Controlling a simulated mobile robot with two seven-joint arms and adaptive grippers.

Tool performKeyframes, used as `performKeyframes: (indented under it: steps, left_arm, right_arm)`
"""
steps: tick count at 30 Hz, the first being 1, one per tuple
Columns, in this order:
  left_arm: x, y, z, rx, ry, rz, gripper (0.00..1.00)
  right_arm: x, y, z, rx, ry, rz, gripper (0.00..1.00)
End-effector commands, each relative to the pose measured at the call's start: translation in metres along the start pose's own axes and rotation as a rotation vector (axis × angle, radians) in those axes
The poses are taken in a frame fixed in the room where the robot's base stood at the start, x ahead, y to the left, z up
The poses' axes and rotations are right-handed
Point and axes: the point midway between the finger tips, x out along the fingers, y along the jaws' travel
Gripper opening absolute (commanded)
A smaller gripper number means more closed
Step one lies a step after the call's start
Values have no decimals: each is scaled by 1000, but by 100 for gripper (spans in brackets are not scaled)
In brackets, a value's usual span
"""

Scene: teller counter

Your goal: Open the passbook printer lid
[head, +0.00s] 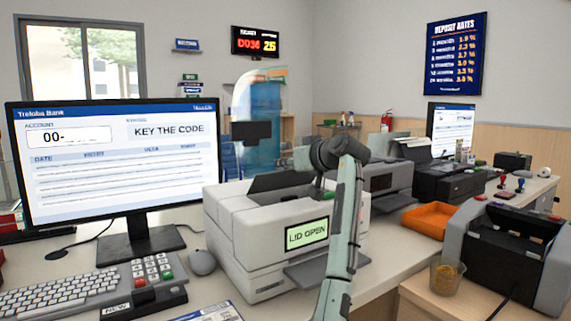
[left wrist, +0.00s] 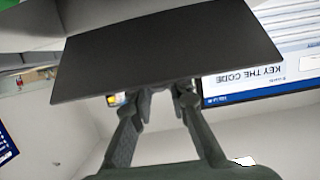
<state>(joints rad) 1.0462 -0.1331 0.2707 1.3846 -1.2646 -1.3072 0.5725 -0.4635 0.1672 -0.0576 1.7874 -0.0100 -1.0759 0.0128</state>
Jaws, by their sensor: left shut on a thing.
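The passbook printer (head: 235,230) is a light grey box on the counter, and its small green screen (head: 307,234) reads "LID OPEN". A dark flat panel (head: 275,182), the lid, stands tilted up at its top. My left gripper (head: 318,181) is at the right end of the lid, partly hidden by my own arm. In the left wrist view the lid (left wrist: 165,52) is a wide black plate, and my left gripper (left wrist: 163,98) has both fingers at its edge, shut on it. My right gripper is not in view.
A monitor (head: 120,165) reading "KEY THE CODE", a keyboard (head: 60,300), a keypad (head: 140,285) and a mouse (head: 202,262) are left of the printer. An orange tray (head: 428,220), a grey-black machine (head: 510,250) and a cup (head: 446,276) are to the right.

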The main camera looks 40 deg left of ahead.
Motion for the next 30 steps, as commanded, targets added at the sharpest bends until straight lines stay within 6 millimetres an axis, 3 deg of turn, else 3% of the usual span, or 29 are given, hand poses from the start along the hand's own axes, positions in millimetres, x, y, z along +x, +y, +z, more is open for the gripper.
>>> performKeyframes:
  steps: [16, 17, 19, 30]
  left_arm:
    - [2, -1, 2, 2, -3, -3, 0]
    - [2, -1, 2, 2, -3, -3, 17]
    - [2, -1, 2, 2, -3, -3, 26]
    - [-4, 0, 2, 1, -3, 0, 26]
  right_arm:
    - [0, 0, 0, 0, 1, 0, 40]
    - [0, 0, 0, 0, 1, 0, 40]
    - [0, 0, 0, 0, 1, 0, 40]
    - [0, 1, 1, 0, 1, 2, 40]
